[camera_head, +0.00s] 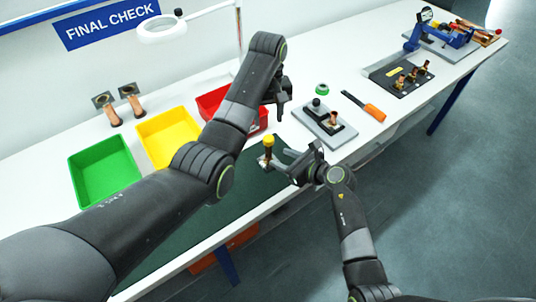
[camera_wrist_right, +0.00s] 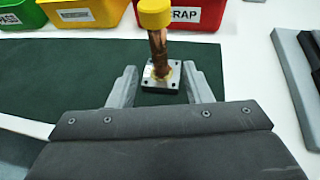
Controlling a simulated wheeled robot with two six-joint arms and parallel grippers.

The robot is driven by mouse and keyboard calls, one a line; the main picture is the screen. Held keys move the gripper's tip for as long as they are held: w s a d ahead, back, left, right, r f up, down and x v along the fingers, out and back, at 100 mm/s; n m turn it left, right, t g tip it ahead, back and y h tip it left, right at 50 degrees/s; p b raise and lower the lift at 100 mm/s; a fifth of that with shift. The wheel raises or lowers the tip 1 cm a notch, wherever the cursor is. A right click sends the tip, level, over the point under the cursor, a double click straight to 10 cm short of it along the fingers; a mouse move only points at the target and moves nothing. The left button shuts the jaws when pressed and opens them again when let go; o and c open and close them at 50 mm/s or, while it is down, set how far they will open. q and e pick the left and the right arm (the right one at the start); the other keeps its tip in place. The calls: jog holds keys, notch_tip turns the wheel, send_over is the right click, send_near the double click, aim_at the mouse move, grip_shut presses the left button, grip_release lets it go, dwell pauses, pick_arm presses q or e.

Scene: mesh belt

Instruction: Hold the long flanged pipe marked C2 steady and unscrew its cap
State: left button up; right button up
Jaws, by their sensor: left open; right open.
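A copper pipe (camera_wrist_right: 157,45) stands upright on its square metal flange (camera_wrist_right: 161,82) on the dark green mat (camera_wrist_right: 60,75). A yellow cap (camera_head: 268,142) sits on its top, and the cap also shows in the right wrist view (camera_wrist_right: 155,14). No C2 mark is readable. My right gripper (camera_head: 277,168) is open and low at the mat, with one finger on each side of the flanged base, which sits between and just beyond the fingertips in the right wrist view. My left gripper (camera_head: 281,98) is open and empty, pointing down above and behind the cap.
Green (camera_head: 105,170), yellow (camera_head: 168,135) and red (camera_head: 218,98) bins stand behind the mat. A grey fixture (camera_head: 338,136) holding a copper piece and an orange-handled tool (camera_head: 373,112) are to the right.

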aim_at(268, 153)
jog(key=shift+x, duration=3.45)
grip_shut()
